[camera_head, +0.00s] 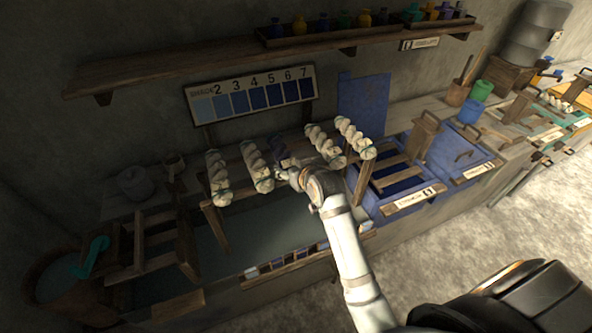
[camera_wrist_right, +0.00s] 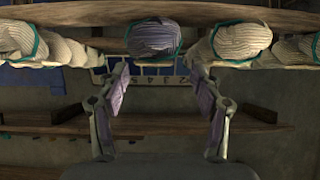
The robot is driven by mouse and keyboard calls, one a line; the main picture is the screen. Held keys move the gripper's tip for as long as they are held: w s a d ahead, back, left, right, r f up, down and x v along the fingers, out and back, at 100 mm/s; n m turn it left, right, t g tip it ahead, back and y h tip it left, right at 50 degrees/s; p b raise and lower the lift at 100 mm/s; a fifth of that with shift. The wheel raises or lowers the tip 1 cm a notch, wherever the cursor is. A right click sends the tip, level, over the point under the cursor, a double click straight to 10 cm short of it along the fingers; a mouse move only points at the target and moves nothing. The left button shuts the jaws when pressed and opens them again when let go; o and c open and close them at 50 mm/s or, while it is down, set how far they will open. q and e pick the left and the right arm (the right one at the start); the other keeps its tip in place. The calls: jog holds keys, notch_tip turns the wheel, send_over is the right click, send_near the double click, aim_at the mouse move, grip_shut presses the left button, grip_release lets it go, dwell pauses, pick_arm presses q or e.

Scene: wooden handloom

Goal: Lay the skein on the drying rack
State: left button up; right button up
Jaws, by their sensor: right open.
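A dark blue-purple skein (camera_head: 280,150) lies on the wooden drying rack (camera_head: 215,229), in the middle of a row of pale skeins. In the right wrist view its rounded end (camera_wrist_right: 153,38) faces the camera, just beyond the fingertips, with a teal tie around it. The wooden rack bar (camera_wrist_right: 80,12) runs behind it. My right gripper (camera_head: 284,176) is at the near end of the dark skein. In the right wrist view its two fingers (camera_wrist_right: 160,76) are spread with nothing between them. The gripper partly hides the dark skein in the head view. My left gripper is not in view.
Pale skeins (camera_head: 256,166) and (camera_head: 323,145) flank the dark one closely. A numbered shade board (camera_head: 250,95) stands behind the rack. Blue vats (camera_head: 455,155) are to the right. A wooden stand (camera_head: 160,240) and a tub (camera_head: 60,285) are at the left.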

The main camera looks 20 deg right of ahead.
aim_at(286, 157)
jog(key=shift+s+d+r+t, duration=0.1)
jog(key=shift+s+r+t, duration=0.15)
jog(key=shift+t, duration=0.05)
jog(key=shift+r, duration=0.1)
jog(key=p+x, duration=0.1)
jog(key=x, duration=0.3)
jog(key=shift+w+d, duration=0.15)
jog(key=shift+w, duration=0.1)
jog(key=shift+w+f, duration=0.3)
jog(key=shift+f, duration=0.05)
jog(key=shift+w, duration=0.15)
jog(key=shift+w+f+p, duration=0.25)
jog(key=shift+w+p, duration=0.55)
jog(key=shift+w, duration=0.25)
jog(key=x, duration=0.3)
jog(key=shift+s+d+f, duration=0.1)
jog(key=shift+d+f, duration=0.05)
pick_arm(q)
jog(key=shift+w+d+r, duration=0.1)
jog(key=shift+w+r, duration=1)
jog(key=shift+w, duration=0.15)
pick_arm(e)
jog(key=shift+s, duration=0.15)
